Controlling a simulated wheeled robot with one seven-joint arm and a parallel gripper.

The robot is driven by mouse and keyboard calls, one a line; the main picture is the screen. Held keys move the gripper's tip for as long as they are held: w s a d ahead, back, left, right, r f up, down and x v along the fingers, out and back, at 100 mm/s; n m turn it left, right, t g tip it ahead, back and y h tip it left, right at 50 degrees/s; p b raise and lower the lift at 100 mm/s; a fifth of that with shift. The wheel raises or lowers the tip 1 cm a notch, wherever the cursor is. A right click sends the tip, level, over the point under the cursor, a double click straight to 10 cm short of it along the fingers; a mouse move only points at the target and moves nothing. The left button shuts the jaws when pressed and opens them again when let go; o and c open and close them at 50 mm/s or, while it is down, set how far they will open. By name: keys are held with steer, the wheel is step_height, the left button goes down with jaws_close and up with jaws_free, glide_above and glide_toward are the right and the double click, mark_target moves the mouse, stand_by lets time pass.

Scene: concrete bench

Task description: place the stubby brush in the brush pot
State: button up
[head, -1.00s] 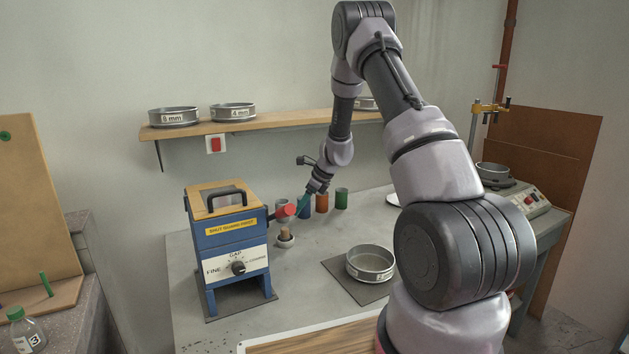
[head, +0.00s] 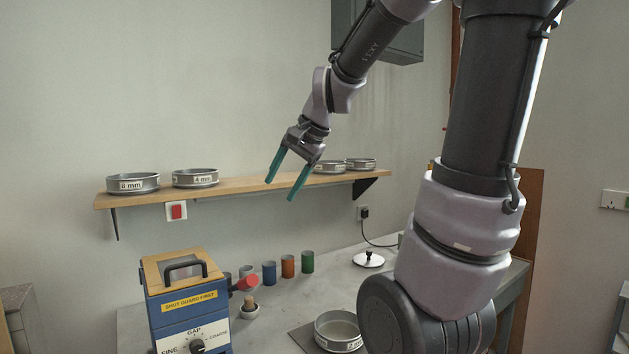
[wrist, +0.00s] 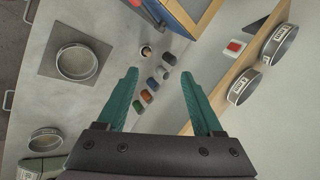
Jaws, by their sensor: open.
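My gripper (head: 281,190) is open and empty, high above the bench in front of the wall shelf. Its teal fingers also show wide apart in the wrist view (wrist: 158,95). A short brown wooden piece (head: 249,302) stands upright in a small pale pot (head: 249,313) beside the blue machine. It may be the stubby brush in the brush pot, but its lower end is hidden and I cannot be sure. A row of cups stands behind: blue (head: 269,272), orange (head: 288,266), green (head: 308,262) and grey (head: 246,271). No other brush is clearly visible.
The blue machine (head: 187,305) with a red knob (head: 250,283) stands at left. A sieve pan (head: 338,331) sits on a dark mat. The wall shelf (head: 240,187) carries several sieves. Bench between the cups and pan is clear.

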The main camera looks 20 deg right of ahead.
steer(key=s+d+r+n+t+h, duration=0.1)
steer(key=s+n, duration=0.4)
steer(key=s, duration=0.7)
steer(key=shift+s+d+r+t+h, duration=0.3)
steer(key=shift+d+r+t+h, duration=0.1)
steer(key=shift+d+r, duration=0.15)
stand_by(0.3)
